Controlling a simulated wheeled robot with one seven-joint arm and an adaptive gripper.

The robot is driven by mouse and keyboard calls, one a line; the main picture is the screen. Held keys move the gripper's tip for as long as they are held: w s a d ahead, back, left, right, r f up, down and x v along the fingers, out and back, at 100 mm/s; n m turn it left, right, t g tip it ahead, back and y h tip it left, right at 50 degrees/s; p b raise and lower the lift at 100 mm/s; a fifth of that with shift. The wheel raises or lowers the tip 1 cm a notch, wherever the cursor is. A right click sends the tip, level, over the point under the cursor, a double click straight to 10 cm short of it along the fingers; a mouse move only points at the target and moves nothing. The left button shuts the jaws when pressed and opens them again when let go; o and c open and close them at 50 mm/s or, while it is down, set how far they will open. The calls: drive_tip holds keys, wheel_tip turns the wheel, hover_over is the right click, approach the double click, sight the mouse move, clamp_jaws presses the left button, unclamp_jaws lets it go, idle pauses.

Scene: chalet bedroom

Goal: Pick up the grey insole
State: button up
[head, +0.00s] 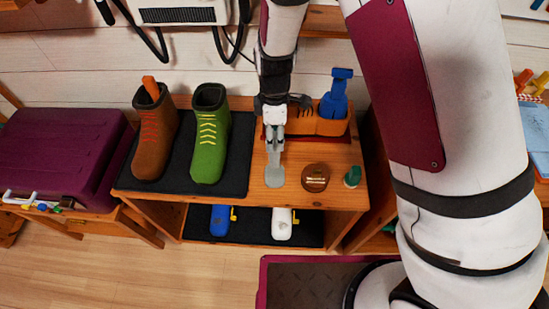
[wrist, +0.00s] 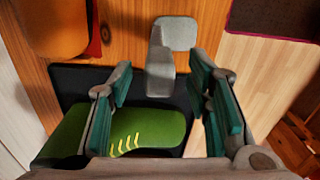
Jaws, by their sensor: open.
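The grey insole (head: 274,174) is on the wooden bench top, to the right of the green boot and left of a brown round tin. It also shows in the wrist view (wrist: 175,34) as a bent grey piece with a broad far end and a nearer end between my fingers. My gripper (head: 273,139) is directly above it, pointing down. In the wrist view my gripper (wrist: 160,86) is open, with a green-padded finger on each side of the insole's near end.
The green boot (head: 209,140) and brown boot (head: 152,140) stand on a dark mat left of my gripper. An orange caddy (head: 325,124) with a blue brush stands behind right. The brown tin (head: 316,177) and a small green item (head: 352,177) are close on the right.

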drive_tip(key=shift+f, duration=0.55)
clamp_jaws()
